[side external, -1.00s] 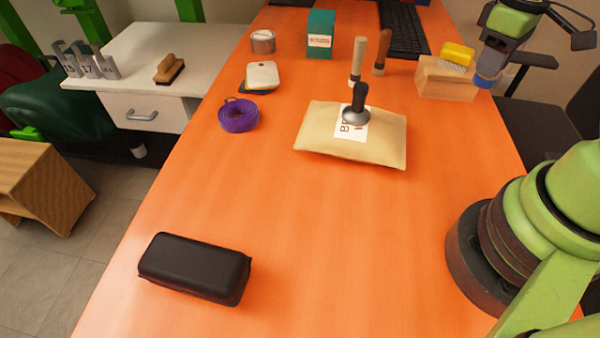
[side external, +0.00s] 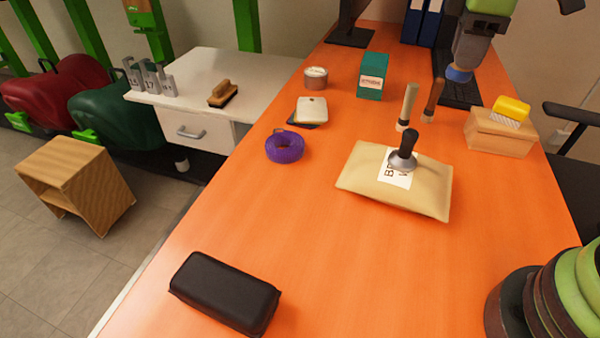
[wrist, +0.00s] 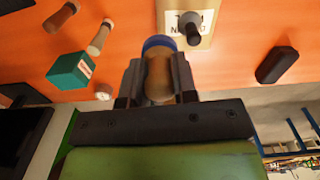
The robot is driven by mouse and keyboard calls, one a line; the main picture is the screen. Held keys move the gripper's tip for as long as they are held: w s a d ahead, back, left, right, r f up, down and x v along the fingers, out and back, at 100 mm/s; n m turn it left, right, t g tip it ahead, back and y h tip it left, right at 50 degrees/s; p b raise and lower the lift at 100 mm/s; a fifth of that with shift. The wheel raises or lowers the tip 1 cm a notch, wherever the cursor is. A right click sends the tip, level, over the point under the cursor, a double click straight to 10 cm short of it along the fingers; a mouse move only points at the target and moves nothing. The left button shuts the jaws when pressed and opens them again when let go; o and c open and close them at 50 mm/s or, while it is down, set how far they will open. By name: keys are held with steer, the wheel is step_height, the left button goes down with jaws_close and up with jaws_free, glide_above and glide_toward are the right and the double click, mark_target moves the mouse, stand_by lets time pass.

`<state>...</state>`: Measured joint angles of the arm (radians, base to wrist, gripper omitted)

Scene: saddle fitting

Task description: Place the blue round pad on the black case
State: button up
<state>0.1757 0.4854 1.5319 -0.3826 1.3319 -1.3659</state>
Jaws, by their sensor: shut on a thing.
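The blue round pad (side external: 458,75) hangs under my gripper (side external: 464,60), high at the back right in the side view. In the wrist view the blue pad (wrist: 159,42) is the rim beyond a tan rounded body, which is clamped between the two fingers of my gripper (wrist: 159,75). The black case (side external: 226,292) lies closed on the orange table at the front left, with nothing on top. It also shows in the wrist view (wrist: 277,65) at the right. My gripper is far from the case.
A beige cushion (side external: 430,190) with a label and a black-handled stamp (side external: 403,152) lies between gripper and case. The table's front middle is clear.

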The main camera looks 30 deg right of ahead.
steer(key=w+a+n, duration=0.3)
steer(key=a+n, duration=0.4)
steer(key=a, duration=0.8)
steer(key=n, duration=1.1)
glide_above(242, 292)
step_height(242, 292, down, 5)
step_height(242, 292, down, 11)
steer(key=shift+r, duration=0.2)
steer(key=shift+f, duration=0.15)
steer(key=o, duration=0.9)
